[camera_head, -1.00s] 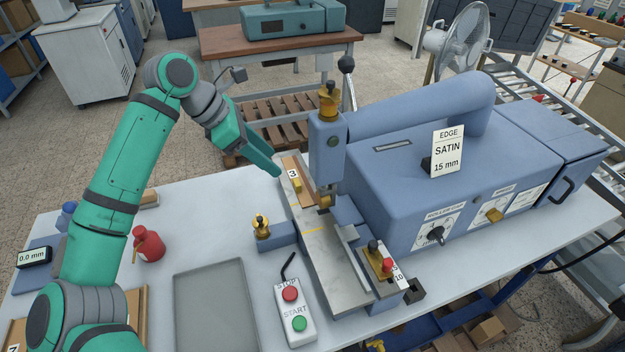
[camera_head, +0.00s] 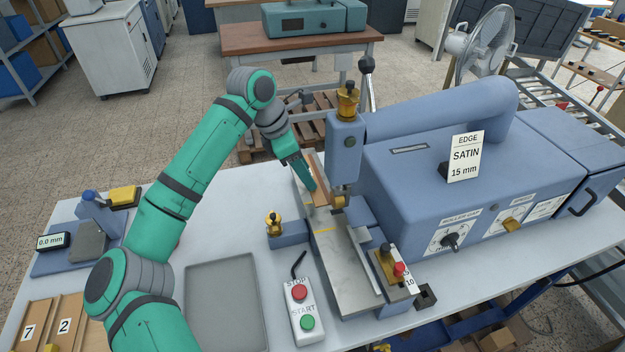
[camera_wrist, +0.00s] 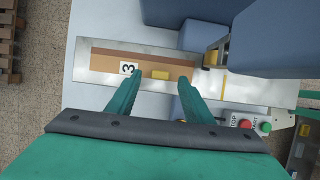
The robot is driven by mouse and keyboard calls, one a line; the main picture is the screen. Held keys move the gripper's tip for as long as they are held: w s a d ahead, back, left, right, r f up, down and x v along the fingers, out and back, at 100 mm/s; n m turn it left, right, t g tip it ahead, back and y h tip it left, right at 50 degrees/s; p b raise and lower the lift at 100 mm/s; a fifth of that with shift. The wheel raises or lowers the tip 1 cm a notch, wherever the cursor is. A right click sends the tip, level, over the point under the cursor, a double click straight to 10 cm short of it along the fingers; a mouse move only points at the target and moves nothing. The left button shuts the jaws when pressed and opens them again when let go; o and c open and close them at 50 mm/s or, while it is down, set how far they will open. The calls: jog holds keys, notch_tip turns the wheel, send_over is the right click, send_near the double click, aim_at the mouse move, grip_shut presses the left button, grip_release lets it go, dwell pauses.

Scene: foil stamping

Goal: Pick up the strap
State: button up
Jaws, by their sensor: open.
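A tan strap (camera_wrist: 105,63) with a white number 3 tag and a yellow block (camera_wrist: 160,75) lies flat along the metal bed (camera_head: 350,275) of the blue stamping machine. In the head view my gripper (camera_head: 312,188) reaches down over the strap (camera_head: 319,168) and hides its tag and yellow block. In the wrist view my gripper (camera_wrist: 159,80) is open and empty. Its fingertips appear on either side of the yellow block, one close to the tag. I cannot tell whether they touch the strap.
The machine's roller head (camera_head: 345,135) stands close to the right of my gripper. A brass-knobbed post (camera_head: 274,228) and a START/STOP box (camera_head: 303,310) are nearby. An empty grey tray (camera_head: 225,262) lies front left. More straps, numbered 7 and 2 (camera_head: 62,320), lie at lower left.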

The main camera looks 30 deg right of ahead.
aim_at(313, 175)
jog(key=shift+x, duration=1.45)
jog(key=shift+c, duration=0.4)
jog(key=c, duration=1.1)
jog(key=shift+o, duration=0.2)
jog(key=shift+r, duration=0.1)
